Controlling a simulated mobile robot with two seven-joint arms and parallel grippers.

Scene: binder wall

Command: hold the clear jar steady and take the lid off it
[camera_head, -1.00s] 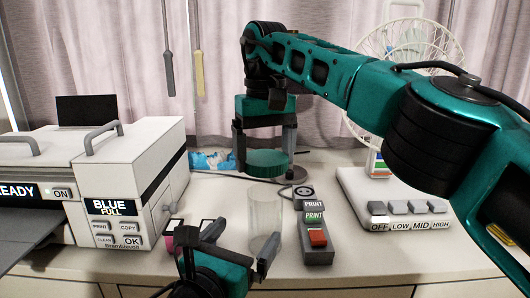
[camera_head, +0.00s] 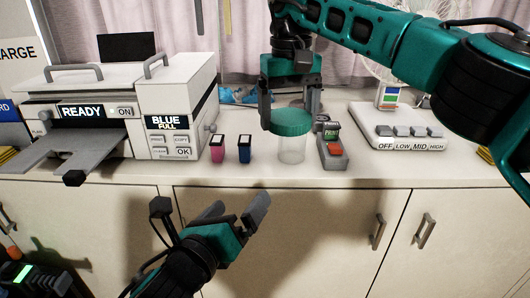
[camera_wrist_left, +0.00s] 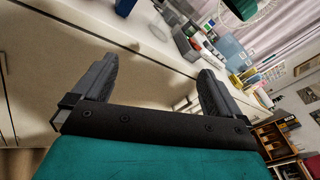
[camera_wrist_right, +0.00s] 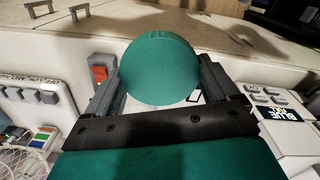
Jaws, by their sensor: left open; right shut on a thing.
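The clear jar (camera_head: 291,152) stands upright on the white counter. The round green lid (camera_head: 291,122) is above it in the head view and hides its rim; I cannot tell whether they touch. My right gripper (camera_head: 290,116) is shut on the lid from above. In the right wrist view the lid (camera_wrist_right: 161,70) sits between the fingers and hides what lies under it. My left gripper (camera_head: 238,212) is open and empty, in front of the counter edge and apart from the jar. In the left wrist view nothing is between its fingers (camera_wrist_left: 158,88).
A pink cartridge (camera_head: 218,148) and a blue cartridge (camera_head: 245,149) stand left of the jar. A small grey device with a red button (camera_head: 333,150) is close on its right. A printer (camera_head: 178,95) stands left, a fan base (camera_head: 400,128) right. Cabinet doors (camera_head: 290,230) are below.

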